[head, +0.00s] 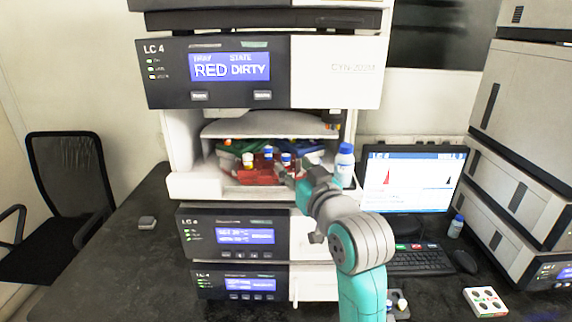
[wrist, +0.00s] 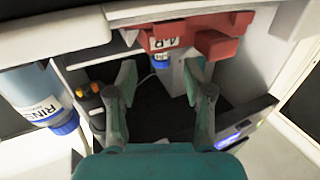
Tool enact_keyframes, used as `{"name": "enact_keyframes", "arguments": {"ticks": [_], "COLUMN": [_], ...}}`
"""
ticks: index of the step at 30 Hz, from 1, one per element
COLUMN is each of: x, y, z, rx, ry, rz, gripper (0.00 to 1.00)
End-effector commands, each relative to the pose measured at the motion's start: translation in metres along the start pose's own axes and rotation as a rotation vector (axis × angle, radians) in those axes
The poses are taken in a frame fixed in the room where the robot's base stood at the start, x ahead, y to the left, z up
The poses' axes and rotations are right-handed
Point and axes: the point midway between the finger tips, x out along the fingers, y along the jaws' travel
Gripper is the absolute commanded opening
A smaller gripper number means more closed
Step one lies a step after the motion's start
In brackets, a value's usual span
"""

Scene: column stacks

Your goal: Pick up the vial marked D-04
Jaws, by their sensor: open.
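A red tray (head: 255,174) sits in the open bay of the instrument stack and holds several small vials. A blue-capped vial (head: 286,160) stands at its right, another blue-capped vial (head: 268,154) in its middle and a pale vial (head: 248,160) at its left. No vial label is readable in the head view. My gripper (head: 287,174) is at the tray's right front. In the wrist view, the gripper (wrist: 161,76) is open and empty. A blue-capped vial (wrist: 161,60) shows beyond and between its fingertips, in the red tray (wrist: 190,33). Its label is partly cut off and I cannot read the full mark.
A rinse bottle (head: 344,163) with a blue cap stands right of the bay, near my arm; it also shows in the wrist view (wrist: 38,98). The bay's ceiling and side walls leave limited room. A monitor (head: 412,180) and keyboard (head: 430,259) are at right.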

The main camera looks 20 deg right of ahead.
Motion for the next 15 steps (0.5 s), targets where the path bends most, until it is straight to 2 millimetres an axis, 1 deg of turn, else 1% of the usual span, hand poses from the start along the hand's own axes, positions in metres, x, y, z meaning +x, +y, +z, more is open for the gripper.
{"name": "enact_keyframes", "arguments": {"ticks": [6,9,12,15], "x": [0.029,0.041,0.048,0.05], "y": [-0.001,-0.001,-0.001,-0.001], "z": [-0.005,-0.005,-0.005,-0.005], "rx": [-0.001,0.0,0.0,0.0], "ry": [0.001,0.0,0.0,0.001], "rz": [0.001,0.001,0.001,0.001], "gripper": [0.51,0.51,0.51,0.51]}}
